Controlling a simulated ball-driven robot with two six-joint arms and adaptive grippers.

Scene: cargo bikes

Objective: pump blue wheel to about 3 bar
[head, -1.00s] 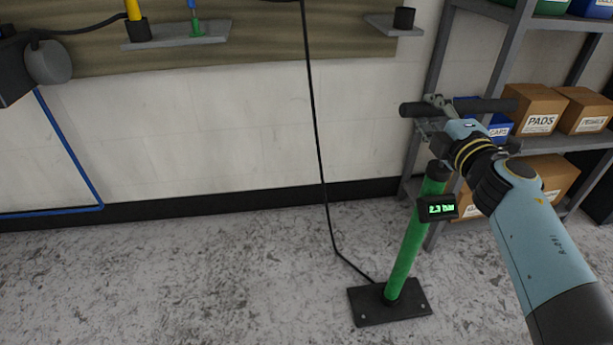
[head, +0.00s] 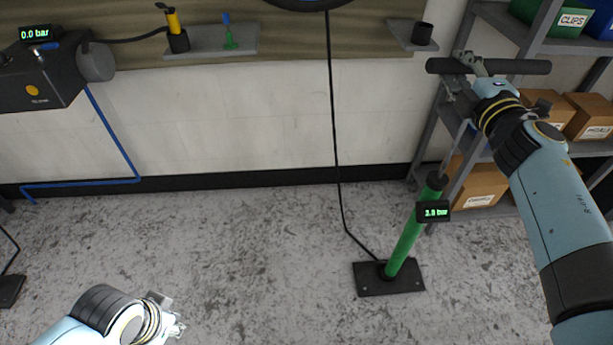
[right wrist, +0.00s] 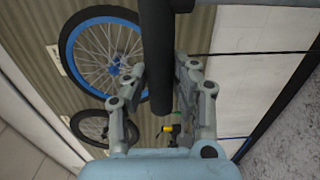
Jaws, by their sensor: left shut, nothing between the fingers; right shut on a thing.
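The green floor pump (head: 408,240) stands on its black base plate (head: 390,278), tilted slightly in the head view. Its small display (head: 433,211) appears to read 3.0 bar. My right gripper (head: 468,68) is shut on the black pump handle (head: 520,67), which is raised with the thin rod showing. The handle also crosses between the fingers in the right wrist view (right wrist: 157,60). The blue-rimmed wheel (right wrist: 105,55) hangs on the wall there; only its lower edge shows in the head view (head: 310,2). My left gripper (head: 170,318) is shut and empty, low at the left.
A black compressor box (head: 45,80) at the left shows 0.0 bar. A grey wall shelf (head: 215,40) holds yellow and green tools. A rack (head: 490,30) with boxes stands behind the pump. A black hose (head: 335,130) runs up from the pump. The middle floor is clear.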

